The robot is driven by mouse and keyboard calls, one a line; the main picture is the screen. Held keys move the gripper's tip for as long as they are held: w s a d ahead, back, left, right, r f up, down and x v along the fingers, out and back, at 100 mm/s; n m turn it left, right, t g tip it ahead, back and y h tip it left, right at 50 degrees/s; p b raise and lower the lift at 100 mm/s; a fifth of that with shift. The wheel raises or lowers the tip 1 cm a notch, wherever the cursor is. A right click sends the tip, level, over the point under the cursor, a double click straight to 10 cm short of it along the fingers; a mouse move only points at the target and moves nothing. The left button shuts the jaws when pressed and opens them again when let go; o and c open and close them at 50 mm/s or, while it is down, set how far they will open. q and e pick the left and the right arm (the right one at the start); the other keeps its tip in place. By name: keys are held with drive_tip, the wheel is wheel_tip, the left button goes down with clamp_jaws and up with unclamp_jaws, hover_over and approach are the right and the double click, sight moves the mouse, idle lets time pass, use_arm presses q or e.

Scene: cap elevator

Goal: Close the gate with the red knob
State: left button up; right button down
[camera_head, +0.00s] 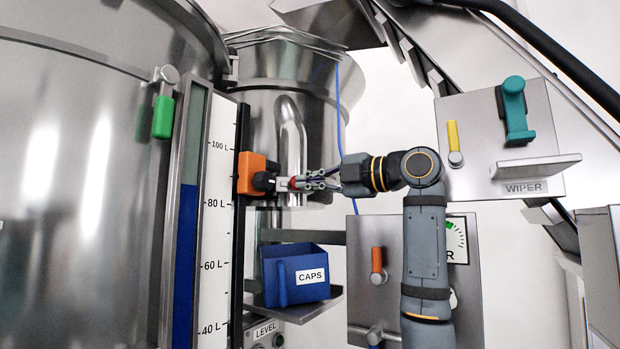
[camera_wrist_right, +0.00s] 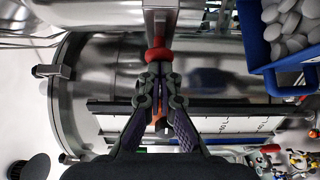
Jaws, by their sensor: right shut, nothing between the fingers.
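The red knob (camera_head: 293,183) shows as a small red piece at the lower end of the shiny metal hopper's outlet (camera_head: 291,135). In the wrist view the red knob (camera_wrist_right: 159,55) is a rounded red piece under a metal bar (camera_wrist_right: 160,20), just past my fingertips. I take the metal part there for the gate, but its position is not clear. My right gripper (camera_head: 312,181) is shut with nothing held, its tips at or very near the knob; I cannot tell if they touch. In the wrist view the fingers (camera_wrist_right: 158,88) are together. My left gripper is not in view.
An orange block (camera_head: 252,173) sits on a black rail left of the knob. A blue CAPS bin (camera_head: 296,276) stands on a shelf below. A WIPER panel (camera_head: 500,140) with a teal handle is at right. A level scale (camera_head: 216,180) and large steel tank (camera_head: 80,180) fill the left.

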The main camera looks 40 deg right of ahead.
wheel_tip(320, 180, up, 10)
idle(0.5)
drive_tip(key=shift+d, duration=0.1)
